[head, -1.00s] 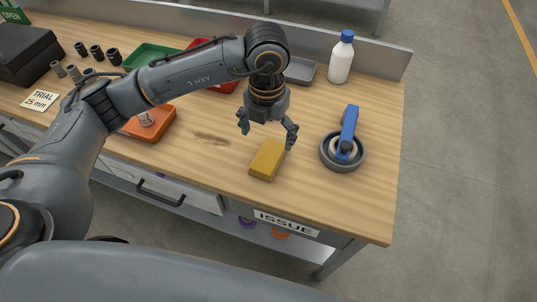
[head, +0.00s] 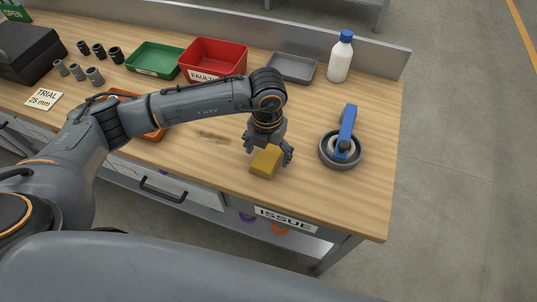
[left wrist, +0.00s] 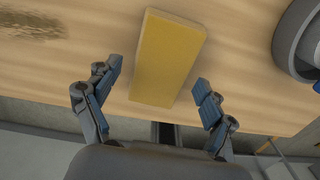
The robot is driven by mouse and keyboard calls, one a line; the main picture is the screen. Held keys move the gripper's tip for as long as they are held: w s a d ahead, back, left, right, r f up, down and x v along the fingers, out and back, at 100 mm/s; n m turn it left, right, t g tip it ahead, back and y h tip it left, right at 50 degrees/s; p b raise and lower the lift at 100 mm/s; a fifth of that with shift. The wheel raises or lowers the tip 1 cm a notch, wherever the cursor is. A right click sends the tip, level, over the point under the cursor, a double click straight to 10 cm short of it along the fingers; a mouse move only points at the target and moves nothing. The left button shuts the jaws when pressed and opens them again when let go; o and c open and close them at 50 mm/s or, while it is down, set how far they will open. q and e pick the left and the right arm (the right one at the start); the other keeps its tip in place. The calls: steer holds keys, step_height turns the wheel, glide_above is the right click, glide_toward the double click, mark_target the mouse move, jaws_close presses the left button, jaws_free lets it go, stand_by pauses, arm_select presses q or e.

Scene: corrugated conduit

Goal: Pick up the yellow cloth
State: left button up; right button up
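The yellow cloth (head: 265,163) is a folded, block-like piece lying on the wooden bench near its front edge. In the left wrist view the cloth (left wrist: 168,58) lies between and ahead of the two fingertips, with bare wood showing on both sides of it. My left gripper (head: 267,156) is open and comes down from above, right over the cloth, hiding part of its far end. In the left wrist view the open gripper (left wrist: 158,82) holds nothing, and I see no finger touching the cloth. My right gripper is not in view.
A white bottle (head: 340,61), grey tray (head: 291,68), red bin (head: 213,72) and green tray (head: 154,59) are along the back. An orange tray is partly behind my arm. A dark smudge (head: 213,137) marks the wood.

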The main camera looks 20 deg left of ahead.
mark_target(268, 156)
arm_select(q)
steer(key=c, duration=0.8)
steer(key=shift+r, duration=0.15)
steer(key=shift+r+b, duration=0.25)
steer(key=shift+b, duration=0.05)
step_height(268, 156, up, 2)
steer(key=shift+r+b, duration=0.15)
steer(key=shift+b, duration=0.5)
steer(key=s+r, duration=0.3)
steer(key=s, duration=0.1)
steer(key=s+d+r+b, duration=0.1)
steer(key=s+r, duration=0.2)
steer(key=s, duration=0.2)
steer(key=s+d+r+b, duration=0.1)
steer(key=s+r, duration=0.3)
steer(key=s, duration=0.1)
steer(key=shift+d, duration=0.15)
